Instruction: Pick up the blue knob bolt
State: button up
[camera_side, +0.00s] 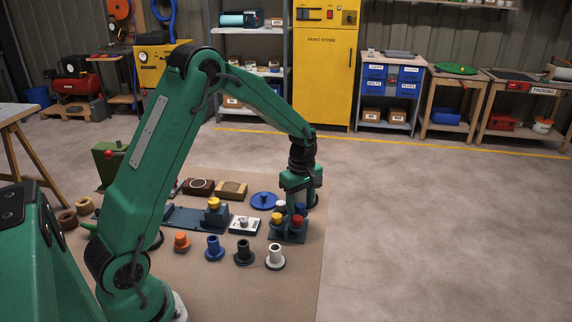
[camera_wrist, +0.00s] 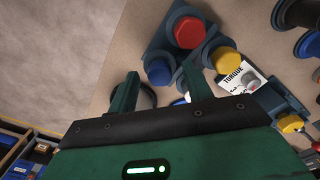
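A dark blue-grey block (camera_side: 288,236) holds several knob bolts in the side view. A red knob (camera_side: 297,219) and a yellow knob (camera_side: 276,217) are at its front, with two blue knobs partly hidden behind them. In the wrist view, one blue knob bolt (camera_wrist: 158,72) lies between and just beyond my fingertips, beside the red knob (camera_wrist: 189,32) and yellow knob (camera_wrist: 225,60). Another bit of blue (camera_wrist: 180,102) shows low by my right finger. My gripper (camera_wrist: 160,76) is open and empty, its fingers pointing down over the block's back (camera_side: 291,208).
Orange, blue (camera_side: 214,248), black and white (camera_side: 275,257) flanged parts stand in front on the brown mat (camera_side: 300,290). A white torque card (camera_side: 244,225), a yellow-knobbed fixture (camera_side: 213,212) and a blue disc (camera_side: 263,201) are close left. The floor right is clear.

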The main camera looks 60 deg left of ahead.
aim_at(301, 206)
jog(key=c, duration=1)
jog(key=shift+o, duration=0.2)
jog(key=shift+r, duration=0.15)
jog(key=shift+r, duration=0.5)
jog(key=r, duration=0.3)
jog(key=shift+d+r, duration=0.15)
jog(key=shift+d, duration=0.1)
jog(key=s+d+r, duration=0.3)
jog(key=d+r, duration=0.3)
jog(key=d, duration=0.4)
jog(key=shift+s+d+r, duration=0.25)
jog(key=shift+s+d, duration=0.05)
jog(key=shift+s, duration=0.05)
